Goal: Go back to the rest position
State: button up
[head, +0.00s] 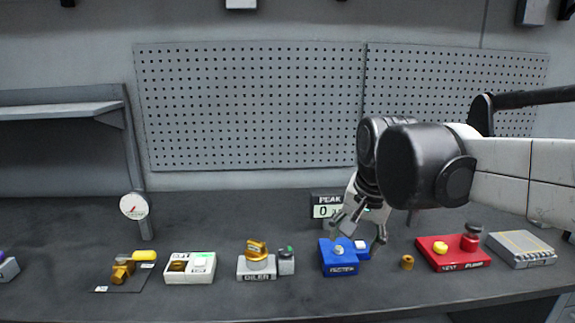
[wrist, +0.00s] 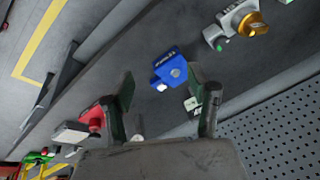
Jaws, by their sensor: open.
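My gripper (head: 359,234) is open and empty, its fingers spread and pointing down above the blue box (head: 340,269) with a pale knob. I cannot tell how high the fingertips are above the box. In the wrist view my gripper (wrist: 162,85) shows two dark fingers wide apart, with the blue box (wrist: 167,65) beyond and between their tips. My arm comes in from the right in the head view and partly hides a small display marked PEAK (head: 324,211).
A red box (head: 455,262) with a yellow button and red knob, a brass piece (head: 407,262) and a grey case (head: 521,249) stand right. Left are a boiler knob unit (head: 256,268), a white switch box (head: 189,278), a yellow-handled valve (head: 123,272) and a gauge (head: 134,206). A pegboard (head: 250,105) stands behind.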

jog(key=s+d+f+n+t, duration=0.1)
jog(key=s+d+f+n, duration=0.1)
jog(key=s, duration=0.5)
jog(key=s+d+f+n+t, duration=0.2)
jog(key=s+d+f, duration=0.2)
jog(key=s+f, duration=0.2)
jog(key=shift+s+d+f+n+h, duration=0.3)
jog(key=shift+s+n, duration=0.1)
jog(key=shift+s, duration=0.85)
